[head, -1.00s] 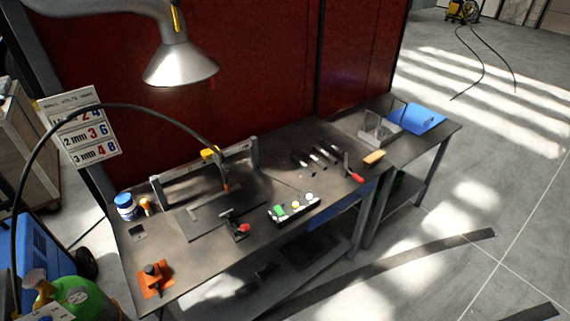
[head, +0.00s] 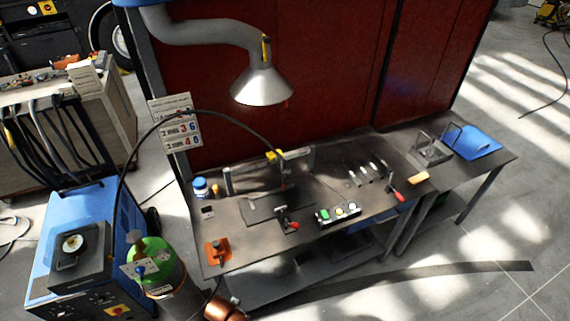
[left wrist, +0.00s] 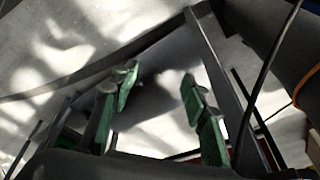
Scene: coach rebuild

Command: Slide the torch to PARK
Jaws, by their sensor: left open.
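The torch (head: 284,172) hangs from a small yellow carriage (head: 274,156) on a low rail frame (head: 246,175) on the workbench. The carriage is a little right of the rail's middle. A black cable arches from the torch to the left. No PARK mark is legible. My left gripper (left wrist: 158,82) shows in the left wrist view, its green-padded fingers apart with nothing between them. It is not in the head view, and the torch is not recognisable in the wrist view. My right gripper is in neither view.
The bench holds a clamp with a red handle (head: 292,224), a button box (head: 338,213), an orange block (head: 217,252) and a blue-white tub (head: 200,187). A lamp-like hood (head: 262,86) hangs above. A green gas cylinder (head: 155,262) and blue machine (head: 75,235) stand left.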

